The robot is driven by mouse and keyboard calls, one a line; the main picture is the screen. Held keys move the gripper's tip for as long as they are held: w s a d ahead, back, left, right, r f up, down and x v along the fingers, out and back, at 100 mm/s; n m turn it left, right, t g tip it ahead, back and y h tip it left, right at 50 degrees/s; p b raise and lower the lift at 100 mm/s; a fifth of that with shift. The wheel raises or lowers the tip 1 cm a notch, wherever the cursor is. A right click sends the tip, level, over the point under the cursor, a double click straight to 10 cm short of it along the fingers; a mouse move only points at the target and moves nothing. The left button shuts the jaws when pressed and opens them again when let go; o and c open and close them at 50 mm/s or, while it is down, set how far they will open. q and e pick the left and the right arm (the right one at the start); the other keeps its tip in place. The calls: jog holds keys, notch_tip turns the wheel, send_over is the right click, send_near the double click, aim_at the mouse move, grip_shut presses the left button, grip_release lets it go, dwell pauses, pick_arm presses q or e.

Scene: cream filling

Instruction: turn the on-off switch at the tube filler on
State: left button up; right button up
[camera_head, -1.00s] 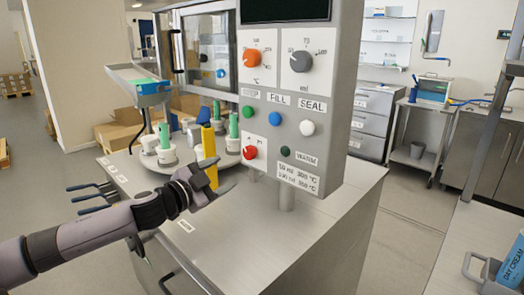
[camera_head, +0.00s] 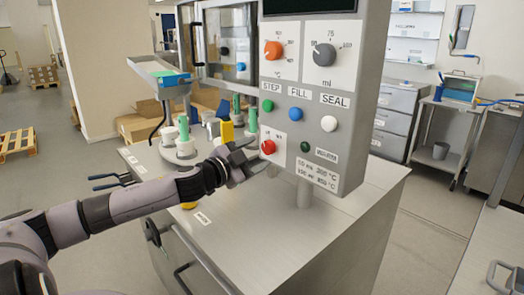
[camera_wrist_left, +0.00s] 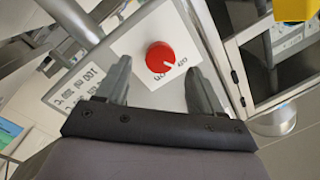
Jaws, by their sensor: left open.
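The on-off switch is a red round knob (camera_head: 268,147) on a small white plate at the lower left of the tube filler's grey control panel (camera_head: 352,120). In the left wrist view the red knob (camera_wrist_left: 160,57) has a white pointer mark, with lettering on its plate that is hard to read. My left gripper (camera_head: 256,160) is open just in front of the knob. In the wrist view its two fingers (camera_wrist_left: 160,85) stand on either side below the knob, apart from it. My right gripper is not in view.
Orange (camera_head: 273,50) and grey (camera_head: 324,54) dials sit above the green (camera_head: 267,105), blue (camera_head: 295,114) and white (camera_head: 329,123) buttons. A dark green lamp (camera_head: 305,147) is right of the knob. A yellow post (camera_head: 227,132) and tube holders stand behind my gripper.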

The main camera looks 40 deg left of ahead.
aim_at(266, 149)
pick_arm(q)
jog(key=shift+w+p, duration=0.45)
jog(key=shift+w, duration=1.05)
jog(key=c, duration=1.1)
